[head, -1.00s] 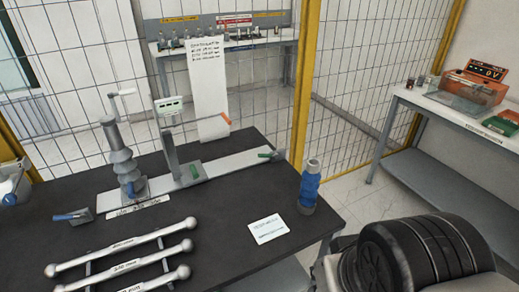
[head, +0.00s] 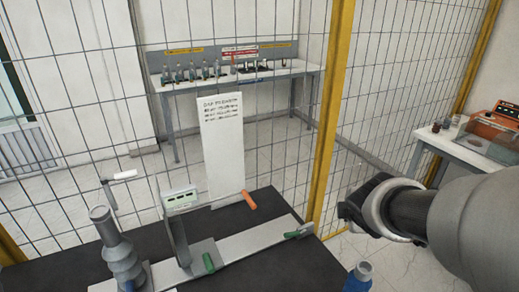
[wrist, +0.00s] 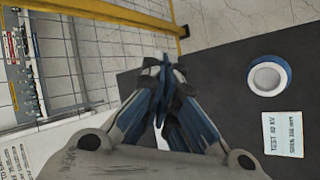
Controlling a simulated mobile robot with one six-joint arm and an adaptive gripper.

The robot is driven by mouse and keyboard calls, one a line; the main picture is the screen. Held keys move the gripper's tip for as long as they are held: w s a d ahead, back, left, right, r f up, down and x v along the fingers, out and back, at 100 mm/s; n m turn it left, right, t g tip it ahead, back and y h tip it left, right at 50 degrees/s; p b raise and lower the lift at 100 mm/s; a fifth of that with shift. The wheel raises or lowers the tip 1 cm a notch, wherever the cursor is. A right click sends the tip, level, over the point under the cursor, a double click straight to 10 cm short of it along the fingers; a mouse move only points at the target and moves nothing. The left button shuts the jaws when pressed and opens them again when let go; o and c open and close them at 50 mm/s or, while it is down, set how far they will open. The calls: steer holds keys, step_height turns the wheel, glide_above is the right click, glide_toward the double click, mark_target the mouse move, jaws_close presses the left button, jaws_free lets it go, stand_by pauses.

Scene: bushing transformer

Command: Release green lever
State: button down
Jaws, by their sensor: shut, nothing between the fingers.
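One green lever (head: 208,262) stands on the near part of the grey rail fixture (head: 245,242) on the dark table in the head view. A second green lever (head: 300,230) lies at the rail's right end. I cannot tell which one the task means. My gripper (head: 347,215) is right of the rail's right end in the head view, apart from both levers. In the wrist view my gripper (wrist: 166,68) has its fingers shut together with nothing between them. Neither green lever shows in the wrist view.
A wire fence with a yellow post (head: 330,120) rises behind.

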steer(key=w+f+n+y+p, duration=0.1)
steer(key=w+f+n, duration=0.1)
steer(key=w+n, duration=0.3)
steer(key=n+g+y+p, duration=0.2)
steer(key=n+y+p, duration=0.5)
steer(key=n, duration=1.1)
glide_toward(296, 234)
steer(key=s+a+f+y+b, duration=0.1)
steer(key=s+f+y+b, duration=0.1)
steer(key=s, duration=0.2)
steer(key=shift+r, duration=0.25)
steer(key=b+x, duration=0.2)
steer(key=x, duration=0.8)
steer(key=shift+w+d, duration=0.15)
